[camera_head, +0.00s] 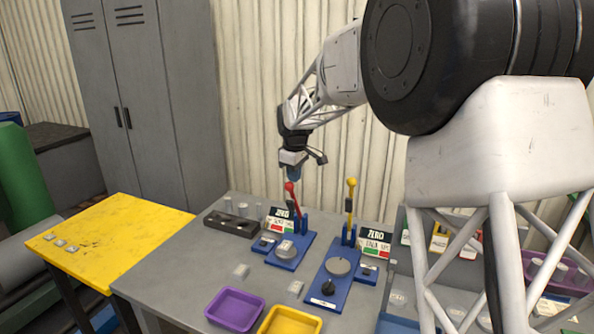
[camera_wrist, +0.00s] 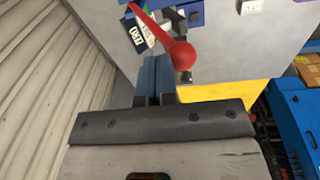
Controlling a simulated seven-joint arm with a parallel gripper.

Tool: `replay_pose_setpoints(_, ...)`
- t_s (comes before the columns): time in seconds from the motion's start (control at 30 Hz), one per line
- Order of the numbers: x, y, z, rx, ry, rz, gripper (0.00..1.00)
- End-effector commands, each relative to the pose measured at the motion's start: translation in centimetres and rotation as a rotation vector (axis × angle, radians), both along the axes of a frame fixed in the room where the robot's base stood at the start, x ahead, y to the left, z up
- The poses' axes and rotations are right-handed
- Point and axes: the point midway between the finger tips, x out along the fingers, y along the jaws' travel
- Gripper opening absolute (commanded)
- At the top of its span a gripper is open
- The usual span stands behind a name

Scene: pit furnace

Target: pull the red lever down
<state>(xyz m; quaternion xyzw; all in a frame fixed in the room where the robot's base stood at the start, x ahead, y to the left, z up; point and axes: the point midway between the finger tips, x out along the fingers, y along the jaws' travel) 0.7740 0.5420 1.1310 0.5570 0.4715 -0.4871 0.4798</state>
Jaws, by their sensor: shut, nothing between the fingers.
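The red lever (camera_head: 293,198) stands on the left blue scale base (camera_head: 291,253) on the grey table, its round knob at the top, leaning slightly to the left. My gripper (camera_head: 293,174) is just above the knob, pointing down. In the wrist view, the red knob (camera_wrist: 183,55) is large, just beyond and to the right of my gripper's blue fingertips (camera_wrist: 155,68). The fingers are together with nothing between them. I cannot tell whether they touch the knob.
A yellow-knobbed lever (camera_head: 350,200) stands upright on a second blue base to the right. A dark block with holes (camera_head: 231,224) lies left of the red lever. Purple (camera_head: 235,309) and yellow (camera_head: 290,322) trays sit at the front. A corrugated wall (camera_head: 240,120) rises behind.

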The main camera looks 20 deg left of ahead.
Motion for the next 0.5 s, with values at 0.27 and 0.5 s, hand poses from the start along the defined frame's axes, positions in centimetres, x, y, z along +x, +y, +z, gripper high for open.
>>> replay_pose_setpoints(0.27,-2.5,0.0,-1.0,0.000,-0.114,0.001,0.00)
replay_pose_setpoints(0.5,-4.6,0.0,-2.2,0.000,-0.221,0.002,0.00)
